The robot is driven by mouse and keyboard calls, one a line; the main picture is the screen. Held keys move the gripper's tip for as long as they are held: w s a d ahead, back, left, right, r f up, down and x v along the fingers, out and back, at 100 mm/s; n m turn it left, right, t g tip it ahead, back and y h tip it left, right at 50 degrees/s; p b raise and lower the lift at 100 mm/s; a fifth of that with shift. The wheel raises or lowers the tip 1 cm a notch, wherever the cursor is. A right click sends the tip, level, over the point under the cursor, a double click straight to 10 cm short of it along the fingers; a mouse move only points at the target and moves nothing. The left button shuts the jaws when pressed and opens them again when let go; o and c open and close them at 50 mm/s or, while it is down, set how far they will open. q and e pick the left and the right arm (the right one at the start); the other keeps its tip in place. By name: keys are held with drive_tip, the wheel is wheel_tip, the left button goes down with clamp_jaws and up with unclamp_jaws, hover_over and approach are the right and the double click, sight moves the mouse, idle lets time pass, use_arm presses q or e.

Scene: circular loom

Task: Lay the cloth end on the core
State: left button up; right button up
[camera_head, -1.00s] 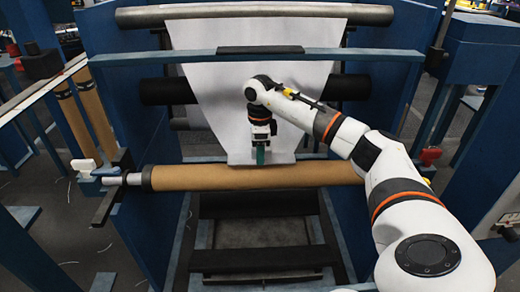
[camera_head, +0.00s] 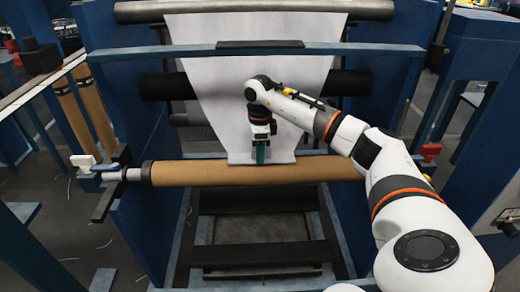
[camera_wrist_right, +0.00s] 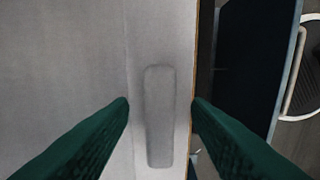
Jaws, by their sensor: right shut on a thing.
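The white cloth (camera_head: 240,95) hangs from the upper roller and narrows to its end at the core. The core is a brown cardboard tube (camera_head: 205,174) lying across the frame. My right gripper (camera_head: 261,156) points down at the cloth end and is shut on it, at the core's upper edge. In the right wrist view, the green fingers (camera_wrist_right: 160,102) stand either side of a raised grey strip (camera_wrist_right: 160,135) on the cloth. The cloth end overlaps the core's top edge in the head view; whether it touches is unclear. My left gripper is out of view.
A blue crossbar (camera_head: 150,52) spans the frame in front of the cloth. A grey roller (camera_head: 150,14) is above and a black roller (camera_head: 165,87) behind. Two spare brown tubes (camera_head: 92,108) lean at left. Dark slats (camera_head: 260,256) lie below the core.

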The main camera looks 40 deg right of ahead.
drive_tip(key=o, duration=1.2)
drive_tip(key=shift+c, duration=0.2)
drive_tip(key=shift+r, duration=0.5)
wheel_tip(320, 180, up, 7)
drive_tip(key=shift+f+p, duration=0.1)
drive_tip(key=shift+p, duration=0.8)
wheel_tip(320, 180, up, 3)
drive_tip(key=shift+f+p, duration=0.1)
drive_tip(key=shift+p, duration=0.2)
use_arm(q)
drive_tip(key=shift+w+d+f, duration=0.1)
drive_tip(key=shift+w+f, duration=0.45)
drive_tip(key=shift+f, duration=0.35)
use_arm(e)
drive_tip(key=shift+r, duration=0.7)
